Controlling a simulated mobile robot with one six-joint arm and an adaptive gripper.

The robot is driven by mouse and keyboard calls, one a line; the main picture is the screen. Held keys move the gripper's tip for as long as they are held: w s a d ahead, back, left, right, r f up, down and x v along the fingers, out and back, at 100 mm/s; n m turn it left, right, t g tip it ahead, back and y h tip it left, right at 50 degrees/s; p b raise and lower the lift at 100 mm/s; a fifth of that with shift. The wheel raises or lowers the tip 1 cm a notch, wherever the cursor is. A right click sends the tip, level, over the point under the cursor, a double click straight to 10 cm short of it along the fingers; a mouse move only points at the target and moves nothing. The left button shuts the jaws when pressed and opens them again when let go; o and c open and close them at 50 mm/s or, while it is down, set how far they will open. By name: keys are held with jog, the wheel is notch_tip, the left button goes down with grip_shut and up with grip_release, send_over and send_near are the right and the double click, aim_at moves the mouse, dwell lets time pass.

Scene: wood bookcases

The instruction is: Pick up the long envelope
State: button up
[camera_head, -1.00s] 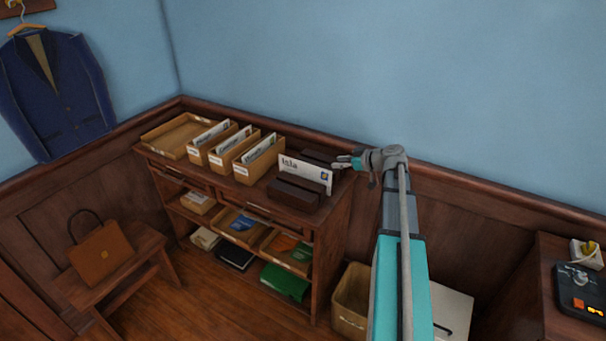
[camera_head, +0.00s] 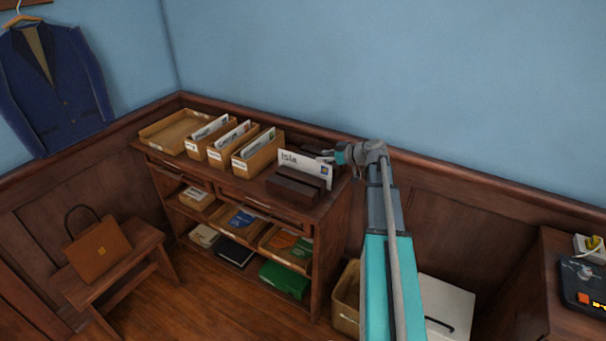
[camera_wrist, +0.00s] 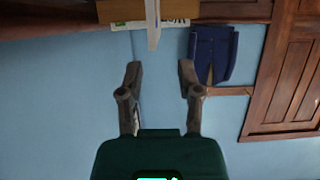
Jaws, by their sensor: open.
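The long envelope (camera_head: 305,168) is white and marked "Isla". It stands upright in a dark wooden holder (camera_head: 294,187) at the right end of the shelf top. My gripper (camera_head: 332,158) is at the envelope's right end, just above the shelf top. In the wrist view my gripper (camera_wrist: 159,75) has its two fingers apart with nothing between them. A thin pale upright edge (camera_wrist: 153,25), which looks like the envelope seen edge-on, lies just beyond the fingertips, roughly in line with the gap.
Several tan file boxes (camera_head: 258,158) with envelopes stand left of the holder, and an empty tray (camera_head: 172,133) is at the far left. A second dark holder sits behind the envelope, partly hidden. The wall (camera_head: 400,80) is close behind.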

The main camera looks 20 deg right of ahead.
aim_at(304, 169)
jog(key=shift+x, duration=1.1)
jog(key=shift+f, duration=0.1)
jog(key=b+x, duration=0.2)
jog(key=x, duration=0.2)
jog(key=shift+w+f, duration=0.15)
jog(key=shift+f, duration=0.05)
jog(key=shift+w+a+b, duration=0.25)
jog(key=shift+w+b, duration=0.05)
grip_shut()
